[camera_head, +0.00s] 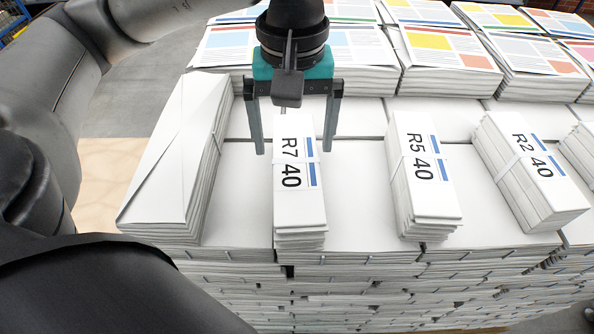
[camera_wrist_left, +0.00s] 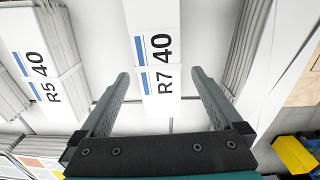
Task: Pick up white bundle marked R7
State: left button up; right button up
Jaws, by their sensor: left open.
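The white bundle marked R7 40 (camera_head: 300,190) lies on the front part of the pallet stack, strapped and with a blue stripe. It also shows in the left wrist view (camera_wrist_left: 157,50), between the two fingers. My left gripper (camera_head: 294,148) is open, its fingers on either side of the bundle's far end in the head view. I cannot tell how far above the bundle the fingertips are. Nothing is held. My right gripper is not in view.
A bundle marked R5 40 (camera_head: 423,175) lies to the right, and one marked R2 40 (camera_head: 531,170) further right. A plain white bundle (camera_head: 178,150) is at the left. Colour-printed stacks (camera_head: 440,50) stand behind. White sheets (camera_head: 358,215) lie bare between bundles.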

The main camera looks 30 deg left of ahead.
aim_at(297, 174)
pick_arm(q)
notch_tip(297, 174, down, 9)
jog(key=shift+w+r+p, duration=0.1)
jog(key=shift+w+p, duration=0.05)
jog(key=shift+p, duration=0.15)
jog(key=shift+c, duration=0.2)
grip_shut()
dwell(0.7)
jog(key=shift+w, duration=0.1)
